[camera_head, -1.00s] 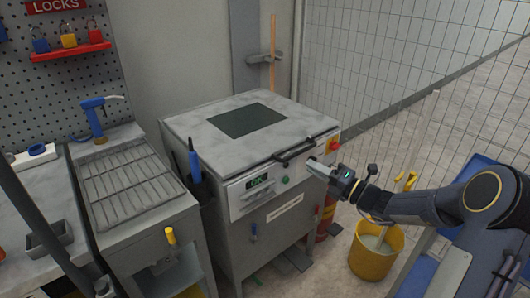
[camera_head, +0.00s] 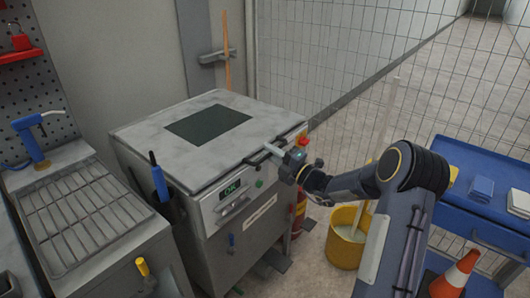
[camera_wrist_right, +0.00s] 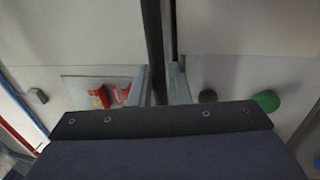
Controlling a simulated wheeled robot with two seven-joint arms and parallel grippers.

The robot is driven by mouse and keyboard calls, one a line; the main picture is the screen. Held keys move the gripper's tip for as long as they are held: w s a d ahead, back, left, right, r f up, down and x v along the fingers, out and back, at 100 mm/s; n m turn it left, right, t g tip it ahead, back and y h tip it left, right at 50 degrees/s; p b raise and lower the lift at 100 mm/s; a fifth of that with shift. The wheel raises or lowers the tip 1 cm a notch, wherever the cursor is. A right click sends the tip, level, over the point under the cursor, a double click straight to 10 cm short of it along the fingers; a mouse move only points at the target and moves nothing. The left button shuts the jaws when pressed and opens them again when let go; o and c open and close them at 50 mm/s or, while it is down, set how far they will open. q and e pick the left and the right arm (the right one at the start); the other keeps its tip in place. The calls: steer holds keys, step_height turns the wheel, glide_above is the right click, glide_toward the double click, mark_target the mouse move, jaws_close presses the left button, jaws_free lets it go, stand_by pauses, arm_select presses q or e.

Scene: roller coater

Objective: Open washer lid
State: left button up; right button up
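The washer (camera_head: 225,226) is a grey box with a closed, flat lid (camera_head: 145,130) that has a dark window (camera_head: 208,125). A black bar handle (camera_head: 258,158) runs along the lid's front edge. My right gripper (camera_head: 271,150) is at the right part of this handle, partly hiding it. In the right wrist view, the black bar (camera_wrist_right: 153,40) runs between the two fingers of the right gripper (camera_wrist_right: 161,82). The fingers stand apart, with a gap on the bar's right side. Contact with the bar cannot be told. My left gripper is out of view.
A grated sink bench (camera_head: 85,215) stands left of the washer. A yellow bucket (camera_head: 342,250), a blue cart (camera_head: 485,225) and an orange cone (camera_head: 458,275) are at the right. A mesh fence (camera_head: 330,60) stands behind. A green button (camera_wrist_right: 266,101) shows on the panel.

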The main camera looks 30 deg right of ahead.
jaws_close()
steer(key=shift+r, duration=0.15)
